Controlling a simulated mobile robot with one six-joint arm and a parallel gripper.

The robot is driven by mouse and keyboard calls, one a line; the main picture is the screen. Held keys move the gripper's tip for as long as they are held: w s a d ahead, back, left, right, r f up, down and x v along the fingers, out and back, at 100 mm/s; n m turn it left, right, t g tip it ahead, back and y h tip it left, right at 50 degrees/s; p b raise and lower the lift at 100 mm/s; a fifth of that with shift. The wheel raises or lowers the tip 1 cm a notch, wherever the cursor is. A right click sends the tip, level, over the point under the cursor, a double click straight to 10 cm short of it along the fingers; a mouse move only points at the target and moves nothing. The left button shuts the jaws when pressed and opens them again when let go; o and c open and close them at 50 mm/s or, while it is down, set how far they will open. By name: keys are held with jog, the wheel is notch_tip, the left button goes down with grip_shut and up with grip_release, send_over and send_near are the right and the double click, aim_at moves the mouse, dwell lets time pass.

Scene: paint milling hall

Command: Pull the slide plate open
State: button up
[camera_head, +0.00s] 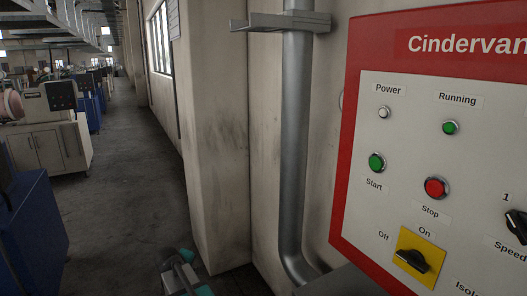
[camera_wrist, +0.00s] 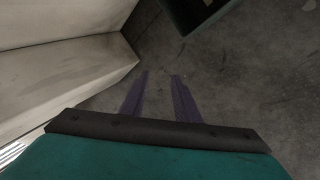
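I cannot make out a slide plate in either view. My gripper (camera_wrist: 161,76) shows in the wrist view, with two dark purple fingers apart and a clear gap between them. Nothing is between the fingers; bare grey floor shows beyond them. In the head view, teal and grey parts of my arm show at the bottom edge, left of the pipe's foot; the fingers cannot be made out there.
A red-framed control panel (camera_head: 352,150) with buttons and switches fills the right. A steel pipe (camera_head: 296,130) runs down the pale wall (camera_head: 222,130). Cabinets (camera_head: 48,148) and a blue machine (camera_head: 30,225) stand left of a clear aisle (camera_head: 125,170). A dark green box-like object (camera_wrist: 190,14) is at the wrist view's top.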

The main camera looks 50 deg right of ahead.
jog(key=w+d+r+n+t+h+p, duration=0.15)
jog(key=d+r, duration=0.35)
jog(key=r, duration=0.9)
jog(key=w+d+r+t+h+p, duration=0.15)
jog(key=d+r, duration=0.35)
jog(key=r, duration=0.9)
jog(key=w+d+r+t+h+p, duration=0.15)
jog(key=d+r, duration=0.35)
jog(key=r, duration=0.9)
jog(key=s+d+r+h+p, duration=0.1)
jog(key=s+d+r+h, duration=0.15)
jog(key=r, duration=0.95)
jog(key=s+d+r+h, duration=0.2)
jog(key=s+r, duration=0.2)
jog(key=r, duration=0.8)
jog(key=h+p, duration=0.2)
jog(key=h, duration=0.1)
send_near(262, 21)
jog(key=v, duration=0.3)
jog(key=shift+s+d+f+n+t, duration=0.15)
jog(key=shift+f+n+t, duration=0.05)
jog(key=shift+n+t, duration=0.15)
jog(key=shift+d, duration=0.1)
